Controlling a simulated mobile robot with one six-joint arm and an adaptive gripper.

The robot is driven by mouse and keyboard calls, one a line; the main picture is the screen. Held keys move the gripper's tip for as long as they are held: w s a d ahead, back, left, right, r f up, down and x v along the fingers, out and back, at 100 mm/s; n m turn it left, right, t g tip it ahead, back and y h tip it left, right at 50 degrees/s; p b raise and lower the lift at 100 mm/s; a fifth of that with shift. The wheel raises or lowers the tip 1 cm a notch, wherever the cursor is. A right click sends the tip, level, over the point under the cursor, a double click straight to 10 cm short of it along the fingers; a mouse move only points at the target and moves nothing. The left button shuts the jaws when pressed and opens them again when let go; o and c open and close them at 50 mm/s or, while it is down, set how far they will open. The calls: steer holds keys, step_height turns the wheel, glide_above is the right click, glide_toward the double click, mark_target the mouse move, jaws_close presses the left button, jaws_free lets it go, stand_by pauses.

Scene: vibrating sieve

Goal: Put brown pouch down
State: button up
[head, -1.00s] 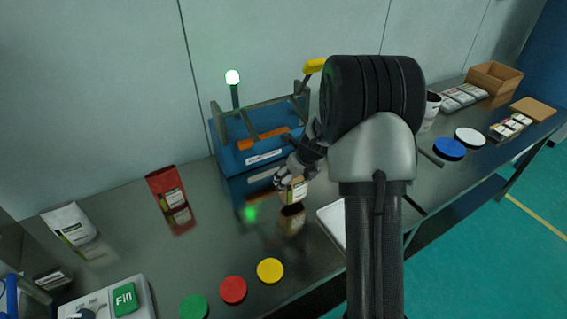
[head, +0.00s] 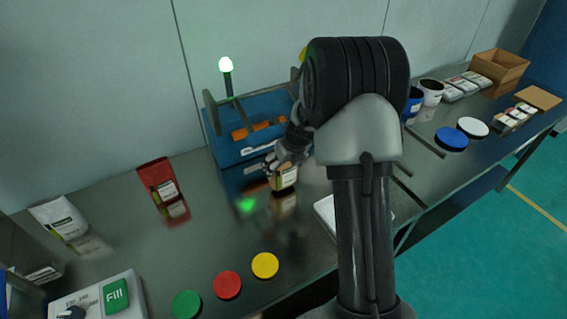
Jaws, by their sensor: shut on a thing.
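The brown pouch (head: 284,178) with a pale label is held just in front of the blue sieve machine. My gripper (head: 277,164) is shut on its upper part, and the arm hides some of what lies behind. The pouch is upright and very low over the dark shiny table (head: 225,222). Its reflection shows right below it. I cannot tell whether its base touches the table.
The blue sieve machine (head: 227,147) with a lit green lamp stands behind. A red pouch (head: 158,182) and a white pouch (head: 60,218) stand at left. Green (head: 187,304), red (head: 227,285) and yellow (head: 265,265) discs lie at the front. A white flat thing (head: 326,214) lies right of the pouch.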

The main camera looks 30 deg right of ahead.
steer(key=shift+w+f, duration=0.1)
steer(key=shift+f, duration=0.25)
steer(key=o, duration=1.1)
steer(key=shift+r, duration=0.1)
